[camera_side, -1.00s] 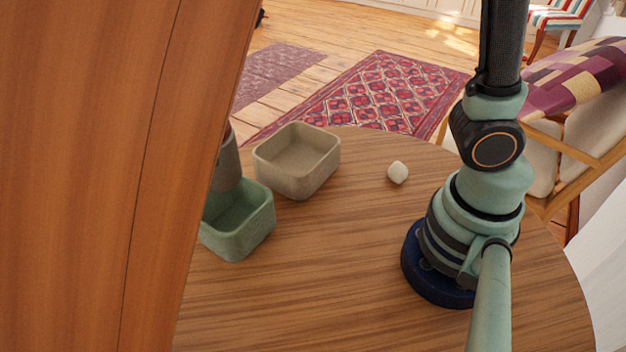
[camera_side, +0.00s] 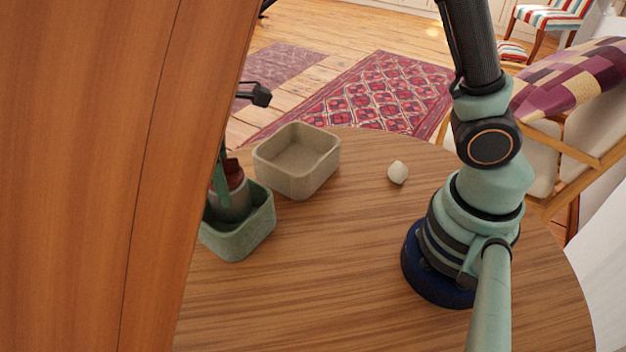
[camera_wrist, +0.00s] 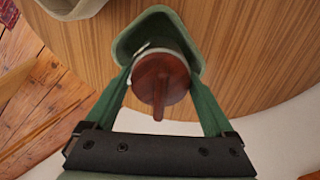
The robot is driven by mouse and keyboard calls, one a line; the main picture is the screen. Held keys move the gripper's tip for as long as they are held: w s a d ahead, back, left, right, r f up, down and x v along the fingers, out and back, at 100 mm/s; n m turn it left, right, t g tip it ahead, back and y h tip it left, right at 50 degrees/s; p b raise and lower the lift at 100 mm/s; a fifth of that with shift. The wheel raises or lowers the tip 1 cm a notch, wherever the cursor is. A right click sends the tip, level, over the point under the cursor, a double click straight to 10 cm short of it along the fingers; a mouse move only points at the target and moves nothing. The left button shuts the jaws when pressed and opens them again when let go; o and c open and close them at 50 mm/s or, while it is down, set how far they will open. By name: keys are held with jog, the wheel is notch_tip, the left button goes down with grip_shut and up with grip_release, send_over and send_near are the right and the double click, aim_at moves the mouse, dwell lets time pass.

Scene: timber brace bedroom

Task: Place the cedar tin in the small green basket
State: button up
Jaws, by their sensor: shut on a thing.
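The cedar tin, a grey cylinder with a red-brown wooden lid, shows in the side view (camera_side: 236,203) and from above in the wrist view (camera_wrist: 165,72). Its lower part is inside the small green basket (camera_side: 247,240), hidden by the near wall; I cannot tell if it touches the floor. The basket's rim also shows in the wrist view (camera_wrist: 124,47). My gripper (camera_wrist: 160,68) is shut on the tin, one green finger on each side of it. In the side view my gripper (camera_side: 221,180) is partly hidden by the wooden panel.
A larger beige basket (camera_side: 303,188), empty, stands just behind the green one. A small whitish lump (camera_side: 398,173) lies farther right on the round wooden table (camera_side: 330,280). A tall wooden panel (camera_side: 110,180) blocks the left of the side view. The table's front middle is clear.

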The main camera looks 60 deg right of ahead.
aim_at(241, 206)
jog(key=shift+f, duration=2.5)
jog(key=shift+f, duration=0.1)
jog(key=o, duration=1.3)
jog(key=shift+c, duration=0.2)
